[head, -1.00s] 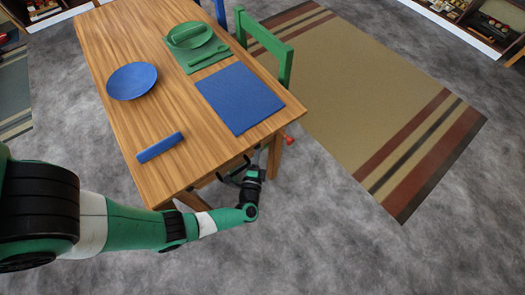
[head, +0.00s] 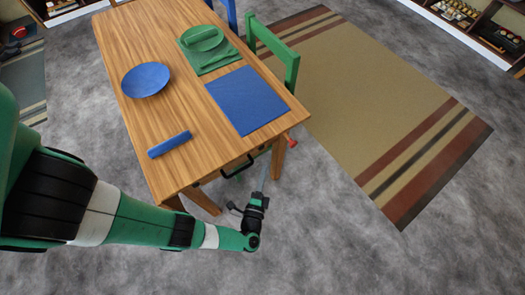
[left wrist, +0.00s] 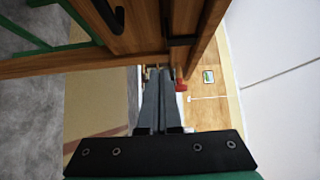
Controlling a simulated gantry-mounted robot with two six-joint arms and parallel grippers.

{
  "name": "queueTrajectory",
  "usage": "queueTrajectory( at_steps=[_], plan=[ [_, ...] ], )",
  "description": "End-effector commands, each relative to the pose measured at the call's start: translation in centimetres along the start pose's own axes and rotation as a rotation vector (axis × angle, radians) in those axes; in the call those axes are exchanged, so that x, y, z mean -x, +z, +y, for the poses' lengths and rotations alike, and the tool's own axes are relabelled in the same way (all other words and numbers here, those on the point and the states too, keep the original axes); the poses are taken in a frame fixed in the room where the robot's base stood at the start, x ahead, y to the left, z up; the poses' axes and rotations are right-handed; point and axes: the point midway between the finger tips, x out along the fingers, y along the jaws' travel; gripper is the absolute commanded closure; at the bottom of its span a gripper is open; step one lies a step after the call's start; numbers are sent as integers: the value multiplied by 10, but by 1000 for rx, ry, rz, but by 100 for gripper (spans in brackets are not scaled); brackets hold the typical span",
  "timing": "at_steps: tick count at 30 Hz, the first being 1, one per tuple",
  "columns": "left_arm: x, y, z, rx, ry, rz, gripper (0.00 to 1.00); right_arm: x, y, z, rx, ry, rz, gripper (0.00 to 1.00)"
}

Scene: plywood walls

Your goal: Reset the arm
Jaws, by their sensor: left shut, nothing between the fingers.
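My left arm comes in from the left in the head view, in front of the wooden table's (head: 180,100) near end. My left gripper (head: 262,180) is apart from the table, just off its near right corner, over the grey floor. In the left wrist view the fingers of the left gripper (left wrist: 161,75) lie together with nothing between them. The table's wooden underside and edge (left wrist: 60,66) fill the top of that view. My right gripper is in neither view.
On the table are a blue plate (head: 146,80), a blue rolled napkin (head: 169,144), a blue placemat (head: 247,100) and a green placemat (head: 218,63) with a green plate (head: 202,39). A green chair (head: 291,67) stands at the right side. A striped rug (head: 365,95) lies beyond. The near floor is clear.

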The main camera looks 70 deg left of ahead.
Motion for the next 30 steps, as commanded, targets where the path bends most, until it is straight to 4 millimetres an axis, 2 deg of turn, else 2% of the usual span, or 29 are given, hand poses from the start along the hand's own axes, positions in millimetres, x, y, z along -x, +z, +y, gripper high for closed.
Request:
queueTrajectory(
  at_steps=[3,7,20,22,23,26,29,30],
  plan=[
    [20,-2,-1,1,0,5,100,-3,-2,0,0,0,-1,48],
    [30,-1,0,0,0,2,100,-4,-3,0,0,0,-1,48],
    [31,0,0,1,-1,-1,100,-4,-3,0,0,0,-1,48],
    [27,3,-5,4,-1,-20,100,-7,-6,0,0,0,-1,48],
    [23,0,-12,19,-1,-39,100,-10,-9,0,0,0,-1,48],
    [3,-24,-48,129,-8,-114,100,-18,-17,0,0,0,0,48],
    [-22,-60,-109,311,-63,-151,100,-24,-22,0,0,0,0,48],
    [-34,-77,-138,387,-93,-141,100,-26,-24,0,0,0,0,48]
  ],
)
